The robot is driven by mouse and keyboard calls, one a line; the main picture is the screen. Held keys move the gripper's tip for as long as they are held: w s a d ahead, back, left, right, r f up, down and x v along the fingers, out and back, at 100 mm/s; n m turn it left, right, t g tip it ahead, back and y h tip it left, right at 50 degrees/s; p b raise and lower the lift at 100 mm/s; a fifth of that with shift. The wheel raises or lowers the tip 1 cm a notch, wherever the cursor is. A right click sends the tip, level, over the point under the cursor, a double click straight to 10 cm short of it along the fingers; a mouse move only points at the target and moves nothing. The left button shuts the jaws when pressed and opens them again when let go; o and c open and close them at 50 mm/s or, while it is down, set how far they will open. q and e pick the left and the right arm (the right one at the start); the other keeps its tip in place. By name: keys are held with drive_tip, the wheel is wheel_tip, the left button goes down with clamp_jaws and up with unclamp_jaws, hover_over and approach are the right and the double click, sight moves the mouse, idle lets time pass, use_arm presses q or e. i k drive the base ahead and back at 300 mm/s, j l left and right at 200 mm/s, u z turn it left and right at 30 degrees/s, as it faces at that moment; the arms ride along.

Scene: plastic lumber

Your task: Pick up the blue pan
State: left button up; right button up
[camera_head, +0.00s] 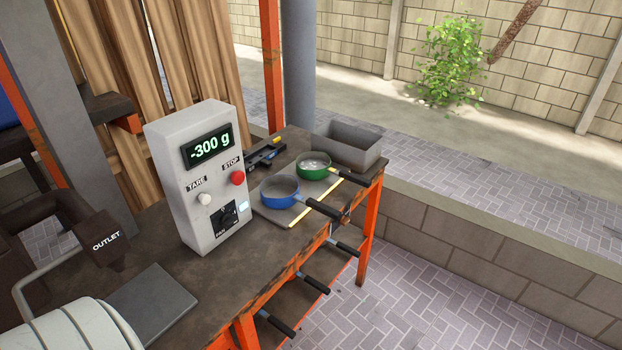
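The blue pan (279,192) sits upright on a grey plate with yellow edges (268,213) on the workbench. It stands just right of the scale box. Its dark handle points right and a little toward the front, reaching the bench's right edge. The pan looks empty. A green pan (313,168) stands behind it to the right, with its handle also pointing right. Neither of my grippers shows in the head view, and nothing is seen touching the blue pan.
A control box (200,175) reading -300 g stands left of the pan. A grey open bin (347,146) is behind the pans. Several dark handles (315,284) stick out below the bench's front edge. A brown OUTLET machine (95,240) is at the left.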

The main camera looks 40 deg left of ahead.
sight(278, 192)
drive_tip(key=i, duration=3.15)
drive_tip(key=i+u, duration=0.35)
drive_tip(key=i+l+u, duration=0.1)
drive_tip(key=u, duration=0.25)
drive_tip(key=i+l+u, duration=0.2)
drive_tip(key=u, duration=0.15)
drive_tip(key=i+u, duration=0.1)
drive_tip(key=u, duration=1.65)
